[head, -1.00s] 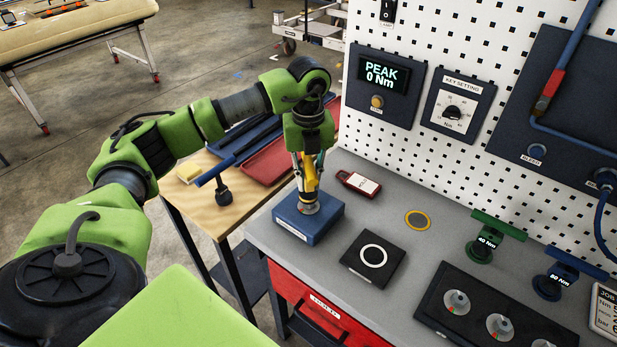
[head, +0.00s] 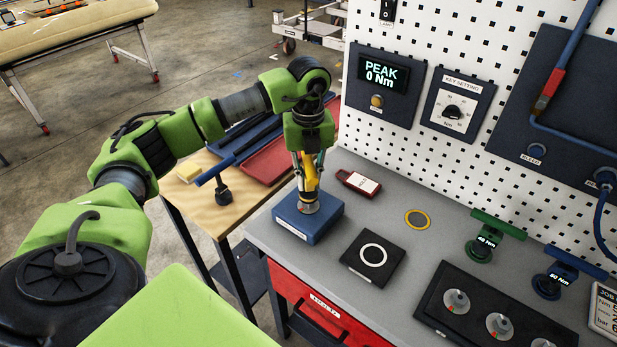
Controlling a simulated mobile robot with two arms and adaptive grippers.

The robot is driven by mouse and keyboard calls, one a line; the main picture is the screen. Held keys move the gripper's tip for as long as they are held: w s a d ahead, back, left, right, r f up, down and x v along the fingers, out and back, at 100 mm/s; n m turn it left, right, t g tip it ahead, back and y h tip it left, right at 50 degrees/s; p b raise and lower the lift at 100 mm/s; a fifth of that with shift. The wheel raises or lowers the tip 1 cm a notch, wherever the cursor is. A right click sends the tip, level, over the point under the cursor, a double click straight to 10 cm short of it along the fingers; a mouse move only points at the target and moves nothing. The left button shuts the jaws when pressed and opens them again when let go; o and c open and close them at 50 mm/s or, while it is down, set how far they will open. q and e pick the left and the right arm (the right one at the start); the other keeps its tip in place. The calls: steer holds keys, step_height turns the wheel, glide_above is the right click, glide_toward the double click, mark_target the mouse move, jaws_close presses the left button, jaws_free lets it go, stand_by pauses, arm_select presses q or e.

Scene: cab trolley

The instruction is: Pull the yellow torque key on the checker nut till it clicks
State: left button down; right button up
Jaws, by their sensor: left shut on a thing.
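The yellow torque key (head: 310,187) stands upright on the blue checker block (head: 322,232) at the left end of the grey bench top. The nut under the key is mostly hidden by the key's foot. My left gripper (head: 308,172) comes down from above and is shut on the yellow key. The peak display (head: 379,76) on the pegboard reads 0 Nm. My right gripper is out of view.
A red and white device (head: 358,183) lies just behind the block. A black pad with a white ring (head: 373,258) lies to its right.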

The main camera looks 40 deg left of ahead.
arm_select(q)
steer(key=shift+f+b, duration=0.95)
steer(key=shift+f, duration=0.4)
steer(key=shift+m+b, duration=0.3)
steer(key=shift+m, duration=2.3)
